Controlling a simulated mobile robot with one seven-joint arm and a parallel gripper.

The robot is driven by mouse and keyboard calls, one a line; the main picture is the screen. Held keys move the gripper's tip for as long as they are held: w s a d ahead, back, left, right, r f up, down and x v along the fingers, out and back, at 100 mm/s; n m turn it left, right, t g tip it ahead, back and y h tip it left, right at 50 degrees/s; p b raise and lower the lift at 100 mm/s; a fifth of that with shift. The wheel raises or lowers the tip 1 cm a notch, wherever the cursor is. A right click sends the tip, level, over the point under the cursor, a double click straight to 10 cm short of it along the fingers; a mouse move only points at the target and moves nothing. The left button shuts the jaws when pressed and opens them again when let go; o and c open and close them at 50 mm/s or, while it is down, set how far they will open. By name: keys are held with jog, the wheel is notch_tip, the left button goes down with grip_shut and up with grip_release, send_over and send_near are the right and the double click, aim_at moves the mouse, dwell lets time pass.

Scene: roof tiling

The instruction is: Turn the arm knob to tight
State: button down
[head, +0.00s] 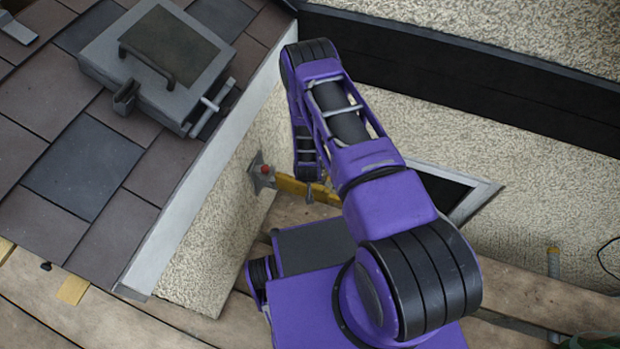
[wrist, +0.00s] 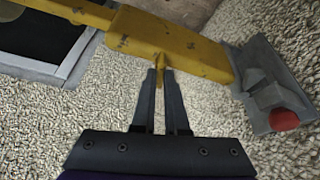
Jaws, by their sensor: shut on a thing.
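A worn yellow arm (wrist: 175,42) crosses the upper wrist view, and part of it shows in the head view (head: 292,187) beside the stucco wall. A small yellow knob (wrist: 159,65) sticks out from its lower side. My gripper (wrist: 160,75) is shut on this knob, with a dark fingertip on either side. In the head view my gripper (head: 309,192) is small and partly hidden by my arm. At the arm's end is a grey metal bracket (wrist: 268,80) with a red knob (wrist: 284,118), seen also in the head view (head: 265,169). I cannot read any tightness mark.
A dark framed opening (wrist: 40,40) is in the wall on the left of the wrist view. A shingled roof (head: 80,160) with a grey handled box (head: 160,55) and a white edge board (head: 205,165) lies left of my arm. Wooden planks (head: 100,325) run below.

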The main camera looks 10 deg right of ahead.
jog(key=shift+a+m+g+h, duration=0.1)
jog(key=shift+m+g+h, duration=0.35)
jog(key=shift+m, duration=1.15)
jog(key=c, duration=0.9)
grip_release()
jog(key=shift+c, duration=0.2)
jog(key=p+v, duration=0.3)
jog(key=v, duration=1.4)
jog(key=shift+s+a, duration=0.2)
jog(key=shift+a, duration=0.05)
jog(key=shift+r, duration=0.1)
